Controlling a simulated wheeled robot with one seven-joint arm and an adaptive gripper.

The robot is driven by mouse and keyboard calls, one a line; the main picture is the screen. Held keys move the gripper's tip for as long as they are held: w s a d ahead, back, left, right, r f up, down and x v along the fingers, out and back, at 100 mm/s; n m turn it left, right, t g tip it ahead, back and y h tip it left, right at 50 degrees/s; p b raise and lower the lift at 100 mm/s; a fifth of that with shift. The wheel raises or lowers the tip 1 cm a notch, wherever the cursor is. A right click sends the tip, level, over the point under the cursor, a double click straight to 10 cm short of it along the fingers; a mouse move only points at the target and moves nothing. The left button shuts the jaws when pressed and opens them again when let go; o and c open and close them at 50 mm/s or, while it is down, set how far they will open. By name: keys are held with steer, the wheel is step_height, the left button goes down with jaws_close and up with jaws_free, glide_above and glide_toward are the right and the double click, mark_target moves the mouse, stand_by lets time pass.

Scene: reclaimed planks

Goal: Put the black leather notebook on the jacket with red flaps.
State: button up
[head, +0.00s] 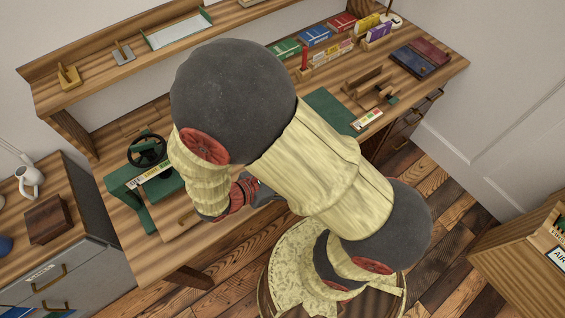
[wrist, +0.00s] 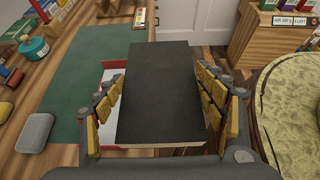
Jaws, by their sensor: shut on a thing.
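The black leather notebook (wrist: 160,95) fills the middle of the wrist view, with its pale page edge toward me. My gripper (wrist: 160,105) is shut on it, with yellow-padded fingers along its left and right sides. A white piece with a red edge (wrist: 108,128) shows below and left of the notebook, by the green mat; it may be the jacket with red flaps, but most of it is hidden. I cannot tell whether the notebook touches it. In the head view my arm covers the notebook and most of my gripper (head: 248,192).
The green mat (wrist: 95,75) lies on the plank bench. A green press with a black wheel (head: 147,150) stands at the bench's left. Dark blue and red books (head: 420,60) lie far right.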

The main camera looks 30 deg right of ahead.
steer(key=w+d+f+b, duration=0.1)
steer(key=w+f, duration=0.2)
steer(key=w, duration=0.1)
steer(key=w+d+f+b, duration=0.2)
steer(key=w+f, duration=0.1)
steer(key=w+d+f+b, duration=0.1)
steer(key=w+f+b, duration=0.1)
steer(key=w+f, duration=0.1)
steer(key=shift+w+d, duration=0.4)
steer(key=shift+w, duration=0.4)
steer(key=shift+w+d+f, duration=0.1)
steer(key=shift+w+f, duration=0.05)
steer(key=shift+f, duration=0.1)
steer(key=shift+w+f+b, duration=0.15)
steer(key=shift+f+b, duration=0.85)
steer(key=shift+f, duration=0.55)
steer(key=shift+f, duration=0.1)
steer(key=o, duration=1.3)
